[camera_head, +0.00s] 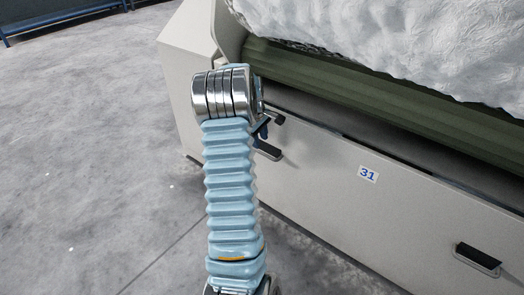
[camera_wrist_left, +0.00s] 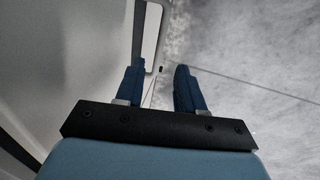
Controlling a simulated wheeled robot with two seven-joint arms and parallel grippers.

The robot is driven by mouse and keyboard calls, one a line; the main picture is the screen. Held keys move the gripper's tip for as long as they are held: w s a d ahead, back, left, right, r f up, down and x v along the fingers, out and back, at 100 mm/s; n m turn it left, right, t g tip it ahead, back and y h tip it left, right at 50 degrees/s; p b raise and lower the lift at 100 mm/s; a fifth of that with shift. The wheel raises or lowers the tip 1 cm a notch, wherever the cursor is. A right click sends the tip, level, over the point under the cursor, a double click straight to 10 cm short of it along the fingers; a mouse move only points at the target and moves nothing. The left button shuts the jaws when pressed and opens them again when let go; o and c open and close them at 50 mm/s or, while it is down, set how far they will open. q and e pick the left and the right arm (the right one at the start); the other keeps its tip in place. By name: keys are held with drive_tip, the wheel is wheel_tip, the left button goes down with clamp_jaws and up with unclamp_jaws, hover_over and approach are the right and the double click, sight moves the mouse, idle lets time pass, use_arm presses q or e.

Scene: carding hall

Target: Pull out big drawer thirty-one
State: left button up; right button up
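The big drawer's pale grey front (camera_head: 330,205) bears a label reading 31 (camera_head: 369,174). It has two dark recessed handles, a left one (camera_head: 268,150) and a right one (camera_head: 478,259). My left gripper (camera_head: 265,130) is at the left handle, mostly hidden behind my own arm. In the left wrist view its two blue fingers (camera_wrist_left: 160,92) stand apart with floor showing between them. The pale drawer or cabinet surface (camera_wrist_left: 95,40) is at the left there. I cannot tell whether a finger touches the handle. My right gripper is not in view.
White fluffy fibre (camera_head: 390,40) lies above a dark green ribbed roller or band (camera_head: 370,85) over the drawer. The grey floor (camera_head: 90,150) at the left is clear. A blue rail (camera_head: 60,20) stands at the far upper left.

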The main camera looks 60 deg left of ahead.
sight(262, 153)
use_arm(q)
drive_tip(key=f, duration=0.3)
drive_tip(key=w+f, duration=0.1)
drive_tip(key=f, duration=0.2)
drive_tip(key=shift+w+a+f, duration=0.1)
drive_tip(key=shift+a, duration=0.05)
clamp_jaws()
